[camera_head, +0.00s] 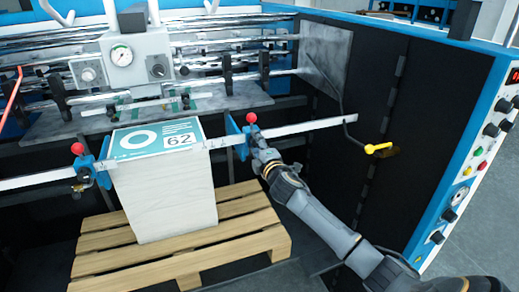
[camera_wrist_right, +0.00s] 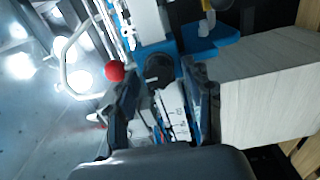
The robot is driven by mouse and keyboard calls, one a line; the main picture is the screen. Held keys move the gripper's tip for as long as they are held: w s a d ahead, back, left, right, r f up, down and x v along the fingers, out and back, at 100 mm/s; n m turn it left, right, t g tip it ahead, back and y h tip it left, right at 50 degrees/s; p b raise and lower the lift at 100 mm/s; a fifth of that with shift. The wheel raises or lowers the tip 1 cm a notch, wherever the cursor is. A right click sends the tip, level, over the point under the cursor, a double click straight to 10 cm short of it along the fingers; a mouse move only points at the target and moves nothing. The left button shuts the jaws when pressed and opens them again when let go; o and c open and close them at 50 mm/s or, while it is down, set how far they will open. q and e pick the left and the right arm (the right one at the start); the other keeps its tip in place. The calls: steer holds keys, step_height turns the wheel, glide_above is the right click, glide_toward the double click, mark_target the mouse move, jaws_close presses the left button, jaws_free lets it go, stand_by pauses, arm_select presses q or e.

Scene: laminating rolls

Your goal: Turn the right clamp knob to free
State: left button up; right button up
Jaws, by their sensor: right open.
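The right clamp is a blue block (camera_head: 235,128) with a red ball (camera_head: 251,117) on top, on the steel ruler bar (camera_head: 310,125) at the stack's right side. In the right wrist view, its black round knob (camera_wrist_right: 159,68) faces me, with the red ball (camera_wrist_right: 115,71) to its left. My right gripper (camera_head: 262,156) is at this clamp and hides its knob in the head view. In the wrist view the right gripper (camera_wrist_right: 165,92) is open, its fingers either side of the knob's line. I cannot tell whether they touch it. My left gripper is not in view.
A white paper stack (camera_head: 170,200) with a "62" sheet stands on a wooden pallet (camera_head: 245,215). The left clamp (camera_head: 101,172) has a red ball. A yellow-handled lever (camera_head: 378,148) is to the right. Rollers and a gauge (camera_head: 122,55) stand behind.

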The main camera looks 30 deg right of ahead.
steer(key=v, duration=1.2)
steer(key=shift+d+f, duration=0.1)
steer(key=s+f+m+g+y+b, duration=0.1)
steer(key=s+f+m+g, duration=0.15)
steer(key=f, duration=1.35)
steer(key=s+f+m+g+b, duration=0.15)
steer(key=s+f+g, duration=0.25)
steer(key=f, duration=1.3)
steer(key=s+a+f+m+g+y, duration=0.1)
steer(key=s+a+f+m+g, duration=0.1)
steer(key=s+f, duration=0.65)
steer(key=s+a+f+m+g+y, duration=0.1)
steer(key=s+a+f+m+g, duration=0.1)
steer(key=s+f, duration=0.65)
steer(key=s+a+f+m+g, duration=0.1)
steer(key=s+a+f+g, duration=0.1)
steer(key=s+a+f, duration=0.2)
steer(key=s+a+f+m+g+y+b, duration=0.1)
steer(key=s+a+f, duration=0.3)
steer(key=s, duration=0.9)
steer(key=s+a+f+m+g, duration=0.3)
steer(key=s+a+f, duration=0.1)
steer(key=s+f, duration=0.5)
steer(key=shift+f+b, duration=0.3)
steer(key=shift+b, duration=0.1)
